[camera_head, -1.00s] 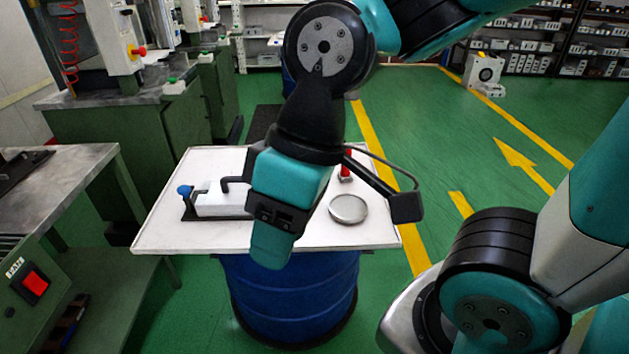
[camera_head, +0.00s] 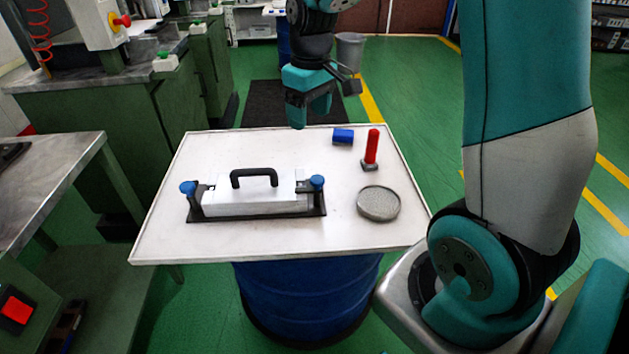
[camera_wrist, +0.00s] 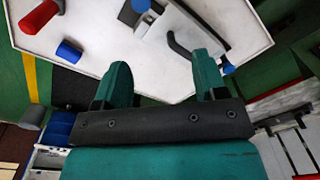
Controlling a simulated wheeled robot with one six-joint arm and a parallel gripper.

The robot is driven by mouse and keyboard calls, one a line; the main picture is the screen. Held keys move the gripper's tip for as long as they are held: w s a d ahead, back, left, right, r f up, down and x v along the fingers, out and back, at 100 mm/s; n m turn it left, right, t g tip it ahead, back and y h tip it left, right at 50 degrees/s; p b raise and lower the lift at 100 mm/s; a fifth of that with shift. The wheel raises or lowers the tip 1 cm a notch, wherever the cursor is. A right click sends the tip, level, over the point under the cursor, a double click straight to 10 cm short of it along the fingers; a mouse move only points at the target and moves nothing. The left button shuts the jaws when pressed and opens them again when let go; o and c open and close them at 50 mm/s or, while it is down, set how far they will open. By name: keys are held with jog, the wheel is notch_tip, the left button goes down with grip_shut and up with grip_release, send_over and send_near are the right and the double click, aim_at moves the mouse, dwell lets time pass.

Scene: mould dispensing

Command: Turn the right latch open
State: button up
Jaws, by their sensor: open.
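The mould, a pale rectangular box (camera_head: 250,202) with a black arched handle (camera_head: 254,174), lies on a dark base on the white table. The right latch, with a blue knob (camera_head: 317,182), is at its right end. The left latch, with a blue knob (camera_head: 188,187), is at its left end. In the wrist view the right latch's knob (camera_wrist: 140,5) is at the top edge, partly cut off, and the left one (camera_wrist: 228,69) is near the right finger. My gripper (camera_wrist: 165,80) is open and empty. In the head view it is beyond the table's back edge, apart from the mould.
A red cylinder (camera_head: 372,146) on a small base, a blue block (camera_head: 343,136) and a round grey dish (camera_head: 379,203) stand on the right of the table (camera_head: 175,245). The front and left of the tabletop are clear. A workbench (camera_head: 50,185) stands at the left.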

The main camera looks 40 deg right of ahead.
aim_at(317, 178)
jog(key=d+f, duration=0.1)
jog(key=f, duration=0.5)
jog(key=d+f, duration=0.1)
jog(key=f, duration=0.5)
jog(key=w+d+f, duration=0.1)
jog(key=f, duration=0.5)
jog(key=shift+f, duration=0.4)
jog(key=shift+m, duration=0.3)
jog(key=c, duration=0.9)
